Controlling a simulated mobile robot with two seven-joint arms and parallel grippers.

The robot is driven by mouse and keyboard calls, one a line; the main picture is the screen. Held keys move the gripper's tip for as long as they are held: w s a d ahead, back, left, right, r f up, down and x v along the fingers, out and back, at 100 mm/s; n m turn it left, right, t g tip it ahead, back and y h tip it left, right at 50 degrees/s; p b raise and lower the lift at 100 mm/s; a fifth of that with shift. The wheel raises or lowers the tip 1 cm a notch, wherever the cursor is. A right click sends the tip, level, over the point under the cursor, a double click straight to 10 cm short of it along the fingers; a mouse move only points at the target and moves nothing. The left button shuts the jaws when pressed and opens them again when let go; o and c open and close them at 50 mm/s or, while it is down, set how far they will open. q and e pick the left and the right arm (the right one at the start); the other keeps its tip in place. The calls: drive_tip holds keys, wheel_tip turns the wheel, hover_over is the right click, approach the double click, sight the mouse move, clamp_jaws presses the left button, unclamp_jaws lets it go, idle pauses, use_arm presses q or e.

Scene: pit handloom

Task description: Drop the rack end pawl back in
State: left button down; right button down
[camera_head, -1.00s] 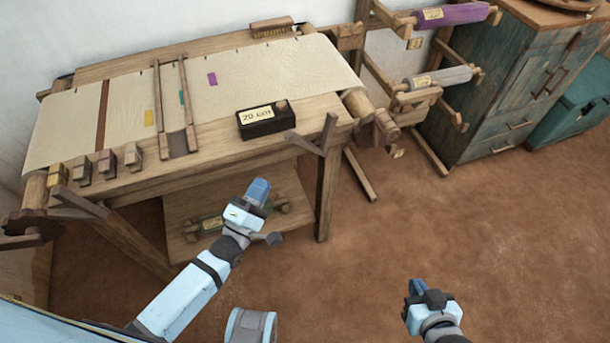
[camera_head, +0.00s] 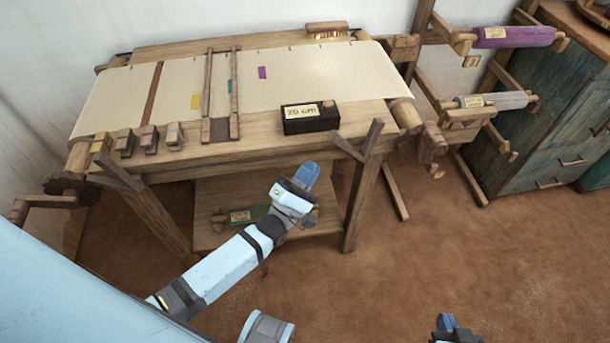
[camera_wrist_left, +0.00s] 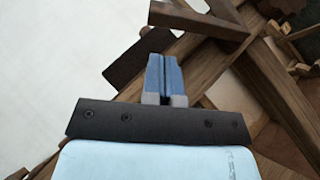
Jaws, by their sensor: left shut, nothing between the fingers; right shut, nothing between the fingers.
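The wooden rack (camera_head: 478,133) stands at the right in the head view, holding a purple roll (camera_head: 513,36) and a pale grey roll (camera_head: 495,100). I cannot clearly make out the pawl at its end; small wooden parts there are too small to tell apart. My left gripper (camera_head: 308,172) is shut and empty in front of the loom, left of the rack. It also shows shut in the left wrist view (camera_wrist_left: 164,75). My right gripper (camera_head: 446,322) is shut and empty at the bottom edge, well in front of the rack, its arm mostly cut off.
The loom (camera_head: 260,152) fills the left, with pale cloth (camera_head: 330,75), a black "20 cm" block (camera_head: 311,120) and a forked wooden bracket (camera_head: 360,142) at its front. A shelf below holds a green roll (camera_head: 245,215). A teal cabinet (camera_head: 545,140) stands far right. Floor in front is clear.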

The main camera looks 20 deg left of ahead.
sight(334, 137)
use_arm(q)
drive_tip(key=x, duration=0.5)
drive_tip(key=shift+w+d+r, duration=0.1)
drive_tip(key=shift+w+r, duration=0.05)
drive_tip(key=shift+w, duration=0.2)
